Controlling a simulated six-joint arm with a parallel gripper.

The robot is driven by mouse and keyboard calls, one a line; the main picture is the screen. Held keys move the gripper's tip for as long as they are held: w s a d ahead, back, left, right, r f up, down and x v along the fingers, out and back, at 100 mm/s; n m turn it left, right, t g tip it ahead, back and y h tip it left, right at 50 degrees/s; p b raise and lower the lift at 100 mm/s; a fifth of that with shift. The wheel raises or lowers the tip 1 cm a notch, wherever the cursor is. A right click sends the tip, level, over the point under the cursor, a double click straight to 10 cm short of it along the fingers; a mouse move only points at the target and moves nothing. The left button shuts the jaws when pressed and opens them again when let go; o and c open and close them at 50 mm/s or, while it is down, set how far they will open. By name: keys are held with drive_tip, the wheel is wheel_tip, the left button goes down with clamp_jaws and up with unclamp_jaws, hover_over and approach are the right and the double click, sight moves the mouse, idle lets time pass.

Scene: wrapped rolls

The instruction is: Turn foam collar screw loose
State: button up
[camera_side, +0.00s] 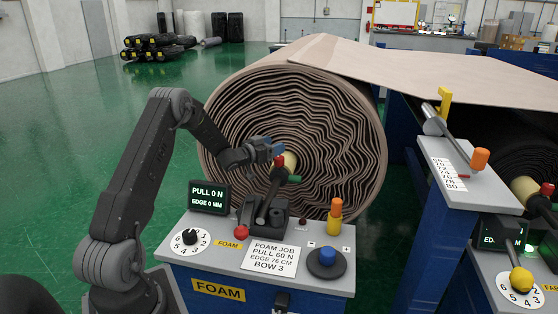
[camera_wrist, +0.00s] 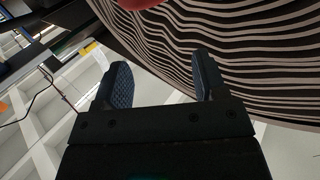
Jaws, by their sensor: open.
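A large foam roll (camera_side: 235,130) with wavy layers fills the middle of the side view. Its pale core (camera_side: 290,161) sticks out at the centre. A dark collar with a red-topped screw (camera_side: 280,161) and a green end (camera_side: 294,179) sits in front of the core. My gripper (camera_side: 276,149) is close beside the red screw, at its upper left, and partly hides the collar. In the wrist view my gripper (camera_wrist: 160,78) shows two spread fingers with nothing between them. A red part (camera_wrist: 140,3) shows at the top edge there, cut off by the frame.
The foam console (camera_side: 228,255) stands in front, with a dial (camera_side: 189,238), a red button (camera_side: 241,232), a blue knob (camera_side: 327,256) and an orange-topped post (camera_side: 336,208). Its display (camera_side: 208,196) reads pull 0 N. A blue post (camera_side: 430,220) stands at the right. Green floor is free at the left.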

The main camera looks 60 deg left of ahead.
sight(275, 161)
wheel_tip(275, 161, down, 6)
drive_tip(key=shift+f, duration=0.15)
drive_tip(key=shift+w+a, duration=0.1)
drive_tip(key=shift+w, duration=0.85)
drive_tip(key=shift+w+a, duration=0.1)
drive_tip(key=shift+w, duration=0.45)
drive_tip(key=shift+c, duration=0.5)
drive_tip(key=c, duration=0.8)
drive_tip(key=shift+n+y, duration=0.7)
drive_tip(key=shift+y, duration=0.3)
drive_tip(key=o, duration=0.9)
